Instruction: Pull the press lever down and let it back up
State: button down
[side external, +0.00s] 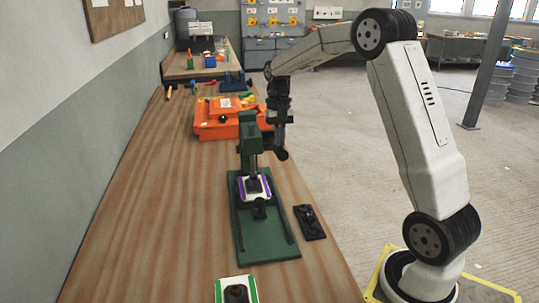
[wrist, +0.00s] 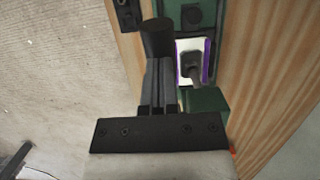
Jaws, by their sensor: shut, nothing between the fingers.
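The green arbor press (side external: 248,130) stands on its green base plate (side external: 262,240) on the wooden bench. Its black lever knob (side external: 282,154) sticks out on the right side of the press head; in the wrist view the knob (wrist: 157,36) shows just beyond my fingertips. My gripper (side external: 279,138) is shut and empty, pointing down at the knob from above. In the wrist view my fingers (wrist: 158,70) hide the lever's bar, and I cannot tell whether they touch it. A white mould with purple edges (side external: 246,191) sits under the dark ram (wrist: 194,66).
A black part (side external: 309,222) lies right of the press base. A white and green mould (side external: 222,290) with a black piece lies at the front. An orange case (side external: 212,130) stands behind the press. The bench left of the press is clear.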

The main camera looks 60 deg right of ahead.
jog(key=shift+f, duration=0.55)
jog(key=w+d+v, duration=0.1)
jog(key=v, duration=1.1)
jog(key=shift+w+d+r, duration=0.15)
jog(key=shift+d+r, duration=0.05)
dwell(1.6)
dwell(0.5)
